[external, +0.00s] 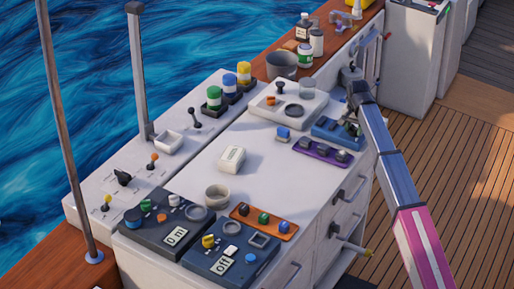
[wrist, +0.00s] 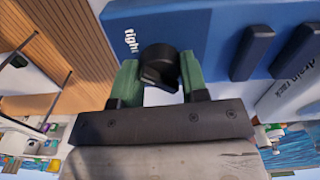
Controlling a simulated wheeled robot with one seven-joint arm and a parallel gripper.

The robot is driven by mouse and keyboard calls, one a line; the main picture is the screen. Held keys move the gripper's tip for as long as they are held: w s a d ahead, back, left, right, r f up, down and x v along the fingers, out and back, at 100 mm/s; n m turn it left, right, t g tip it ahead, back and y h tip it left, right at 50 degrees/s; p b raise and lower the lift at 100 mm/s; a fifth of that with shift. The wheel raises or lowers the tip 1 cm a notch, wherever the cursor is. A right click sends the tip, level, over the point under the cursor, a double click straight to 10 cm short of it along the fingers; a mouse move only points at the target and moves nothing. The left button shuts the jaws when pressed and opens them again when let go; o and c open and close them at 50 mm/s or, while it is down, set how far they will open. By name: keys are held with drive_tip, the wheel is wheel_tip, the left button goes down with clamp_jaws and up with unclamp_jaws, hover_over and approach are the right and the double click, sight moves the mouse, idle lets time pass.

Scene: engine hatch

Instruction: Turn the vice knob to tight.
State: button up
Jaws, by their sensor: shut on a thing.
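The vice knob (wrist: 160,66) is a round black knob on a blue panel (wrist: 215,30), with the word "tight" printed to its left in the wrist view. My gripper (wrist: 158,72) has green fingers, one on each side of the knob, and is shut on it. In the external view, my gripper (external: 351,115) is at the blue panel (external: 325,137) on the right edge of the white counter. I cannot make out the knob there, because my arm and gripper cover that part.
On the blue panel are dark bar-shaped handles (wrist: 259,42). The counter's middle is mostly clear around a white box (external: 232,158).

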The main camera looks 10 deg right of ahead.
sight(354, 127)
drive_tip(key=o, duration=0.9)
drive_tip(key=shift+r, duration=0.1)
wheel_tip(354, 127, up, 11)
drive_tip(key=shift+f, duration=0.15)
